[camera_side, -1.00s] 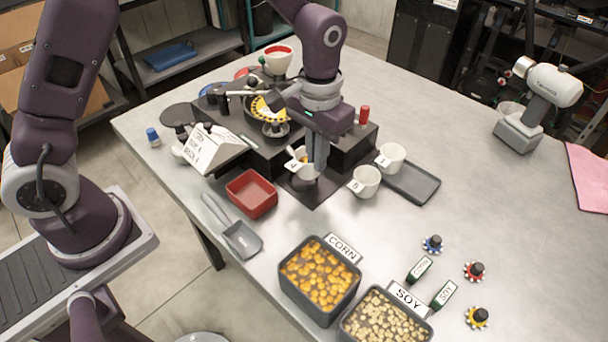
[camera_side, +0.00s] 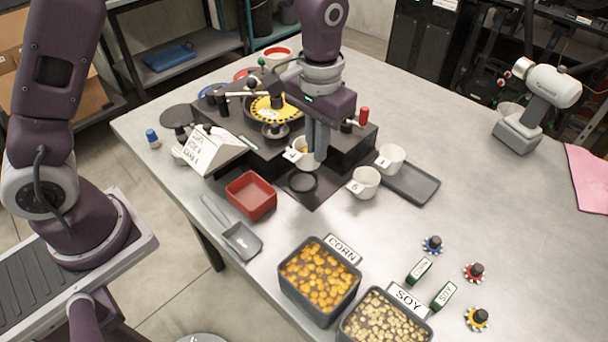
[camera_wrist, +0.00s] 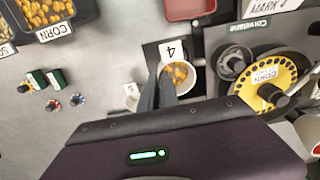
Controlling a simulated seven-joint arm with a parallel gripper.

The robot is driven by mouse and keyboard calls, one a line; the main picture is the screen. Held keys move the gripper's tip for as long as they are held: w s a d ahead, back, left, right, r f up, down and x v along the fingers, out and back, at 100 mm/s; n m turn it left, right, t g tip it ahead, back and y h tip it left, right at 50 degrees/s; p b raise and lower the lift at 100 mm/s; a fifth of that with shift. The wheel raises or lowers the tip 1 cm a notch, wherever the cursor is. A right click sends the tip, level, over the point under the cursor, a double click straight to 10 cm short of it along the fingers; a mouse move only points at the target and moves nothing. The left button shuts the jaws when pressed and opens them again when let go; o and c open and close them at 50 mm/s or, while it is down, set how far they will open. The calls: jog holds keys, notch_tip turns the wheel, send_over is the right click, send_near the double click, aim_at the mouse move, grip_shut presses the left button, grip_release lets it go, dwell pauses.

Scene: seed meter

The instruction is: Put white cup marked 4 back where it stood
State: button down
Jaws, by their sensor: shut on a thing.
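My gripper (camera_wrist: 164,84) is shut on the cup's near side. A round dark ring (camera_side: 302,182) on the black mat (camera_side: 322,191) is bare, just in front of the held cup. The dark grey tray (camera_side: 421,188) lies to the right, with two other white cups (camera_side: 366,184) and (camera_side: 391,157) at its left end.
The seed plate machine (camera_side: 270,108) with its yellow disc stands behind the cup. A red box (camera_side: 250,194) and a grey scoop (camera_side: 240,238) lie to the front left. Corn (camera_side: 320,276) and soy (camera_side: 385,322) bins stand at the front.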

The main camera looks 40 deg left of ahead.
jog(key=s+d+m, duration=0.3)
jog(key=d+m, duration=0.1)
jog(key=d, duration=0.5)
jog(key=shift+y, duration=0.4)
notch_tip(320, 180, down, 5)
jog(key=shift+a+f, duration=0.1)
jog(key=shift+f, duration=0.5)
jog(key=shift+f, duration=0.5)
jog(key=c, duration=1.3)
grip_release()
notch_tip(320, 180, up, 6)
jog(key=shift+f, duration=0.1)
